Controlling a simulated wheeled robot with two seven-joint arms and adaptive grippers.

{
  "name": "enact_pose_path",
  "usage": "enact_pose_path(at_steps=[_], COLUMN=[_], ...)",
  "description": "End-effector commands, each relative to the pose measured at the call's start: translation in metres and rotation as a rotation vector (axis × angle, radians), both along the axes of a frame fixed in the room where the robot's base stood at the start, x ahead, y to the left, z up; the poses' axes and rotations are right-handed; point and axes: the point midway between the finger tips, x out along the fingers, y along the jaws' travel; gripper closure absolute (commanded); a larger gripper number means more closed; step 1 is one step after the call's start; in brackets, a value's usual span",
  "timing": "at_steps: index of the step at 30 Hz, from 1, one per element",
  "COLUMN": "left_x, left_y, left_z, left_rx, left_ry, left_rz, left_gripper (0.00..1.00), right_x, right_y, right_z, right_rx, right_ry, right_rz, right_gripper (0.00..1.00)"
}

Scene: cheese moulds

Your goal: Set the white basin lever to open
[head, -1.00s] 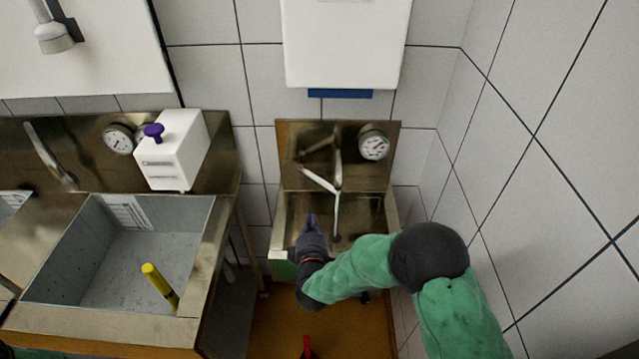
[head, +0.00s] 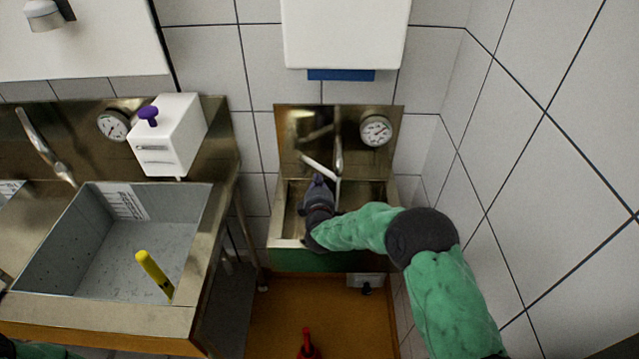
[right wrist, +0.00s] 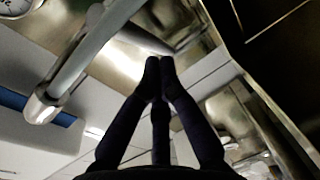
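A small metal basin (head: 293,228) is fixed to the wall, with a tap (head: 339,155) at its back. A pale lever (head: 318,167) slants out from the tap. My right gripper (head: 319,182) is over the basin, its tips close to the lever's lower end. I cannot tell whether they touch it. In the right wrist view the fingers (right wrist: 160,65) meet at their tips with nothing seen between them. A pale metal bar (right wrist: 85,65) of the tap passes to their left, apart from the fingertips in the picture. My left gripper is out of view.
A gauge (head: 376,131) is right of the tap. A white dispenser (head: 345,35) hangs above. A white box with a purple knob (head: 167,135) and a large sink (head: 140,317) stand left. A red object (head: 307,345) is below. The tiled wall is close on the right.

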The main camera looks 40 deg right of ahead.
Motion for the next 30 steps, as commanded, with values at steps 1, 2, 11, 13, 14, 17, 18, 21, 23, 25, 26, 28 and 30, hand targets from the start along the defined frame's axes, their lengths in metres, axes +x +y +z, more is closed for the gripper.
enact_pose_path(at_steps=[1,2,11,13,14,17,18,21,23,25,26,28,30], left_x=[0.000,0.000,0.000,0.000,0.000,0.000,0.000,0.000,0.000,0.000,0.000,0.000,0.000], left_y=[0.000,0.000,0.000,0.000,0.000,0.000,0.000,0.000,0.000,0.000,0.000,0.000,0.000], left_z=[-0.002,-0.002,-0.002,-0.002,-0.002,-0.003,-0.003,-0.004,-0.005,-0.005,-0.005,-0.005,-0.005], left_rx=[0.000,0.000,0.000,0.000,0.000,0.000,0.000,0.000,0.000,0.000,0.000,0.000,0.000], left_ry=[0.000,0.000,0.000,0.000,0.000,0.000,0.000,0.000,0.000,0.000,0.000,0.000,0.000], left_rz=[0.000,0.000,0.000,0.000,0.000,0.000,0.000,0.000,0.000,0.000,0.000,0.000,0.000], left_gripper=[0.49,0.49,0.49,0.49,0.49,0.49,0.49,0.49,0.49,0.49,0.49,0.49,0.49], right_x=[0.001,0.001,0.001,0.001,0.001,0.001,0.001,0.001,0.001,0.002,0.002,0.002,0.002], right_y=[-0.004,-0.005,-0.008,-0.007,-0.008,-0.016,-0.022,-0.035,-0.041,-0.044,-0.044,-0.044,-0.044], right_z=[-0.001,-0.001,-0.001,-0.001,-0.001,-0.001,-0.001,-0.002,-0.002,-0.002,-0.002,-0.002,-0.001], right_rx=[-0.001,0.000,-0.001,-0.001,-0.001,-0.001,-0.001,-0.002,0.000,0.000,0.000,0.001,0.001], right_ry=[-0.001,0.000,0.000,0.000,0.000,0.001,0.001,0.002,0.001,0.001,0.001,0.001,0.001], right_rz=[-0.001,0.000,0.001,0.001,0.001,-0.002,-0.003,-0.003,-0.002,0.000,0.000,0.001,0.001], right_gripper=[1.00,1.00,1.00,1.00,1.00,1.00,1.00,1.00,1.00,1.00,1.00,1.00,1.00])
